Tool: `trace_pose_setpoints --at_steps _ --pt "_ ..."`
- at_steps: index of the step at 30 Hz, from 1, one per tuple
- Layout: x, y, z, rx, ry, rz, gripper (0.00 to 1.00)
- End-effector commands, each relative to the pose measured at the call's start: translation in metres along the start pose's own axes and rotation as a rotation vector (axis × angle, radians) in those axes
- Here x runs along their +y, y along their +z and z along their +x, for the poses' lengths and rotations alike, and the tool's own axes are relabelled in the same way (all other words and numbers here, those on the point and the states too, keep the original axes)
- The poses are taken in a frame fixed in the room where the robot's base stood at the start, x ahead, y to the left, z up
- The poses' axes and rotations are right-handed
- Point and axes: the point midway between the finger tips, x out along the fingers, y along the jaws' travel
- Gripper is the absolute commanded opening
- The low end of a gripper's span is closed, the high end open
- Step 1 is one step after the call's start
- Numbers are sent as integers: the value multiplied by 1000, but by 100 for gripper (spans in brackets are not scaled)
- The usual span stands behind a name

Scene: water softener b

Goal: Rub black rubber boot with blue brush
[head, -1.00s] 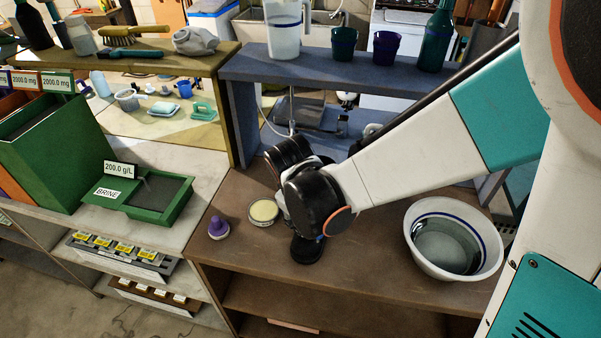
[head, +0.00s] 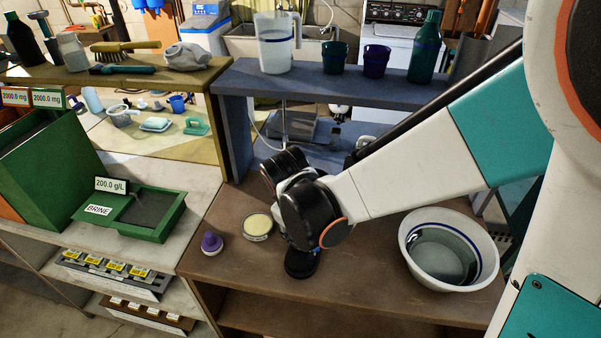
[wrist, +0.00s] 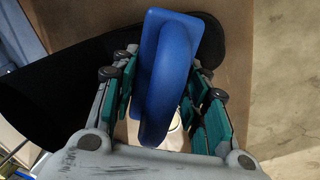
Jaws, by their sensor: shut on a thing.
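The blue brush (wrist: 168,70), with a loop-like handle, is between the teal-padded fingers of my gripper (wrist: 165,82) in the wrist view. My gripper is shut on it. The black rubber boot (wrist: 55,88) lies behind the brush as a large dark shape, running from the left to the upper right. In the head view only the boot's dark foot (head: 300,265) shows on the brown bench, below my wrist. My arm hides the gripper, the brush and the rest of the boot there. I cannot tell whether the bristles touch the boot.
A pale yellow tin (head: 258,225) and a purple-knobbed object (head: 212,243) stand left of the boot. A white bowl of water (head: 447,255) stands right. A blue-grey shelf (head: 330,88) with a jug (head: 277,45), cups and a bottle is behind.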

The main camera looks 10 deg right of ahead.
Motion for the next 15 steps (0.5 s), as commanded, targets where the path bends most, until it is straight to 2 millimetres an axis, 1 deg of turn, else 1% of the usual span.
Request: trace_pose_setpoints --at_steps 8,15 --pt "3 10 0 0 0 0 3" --pt "11 28 2 0 -1 0 3"
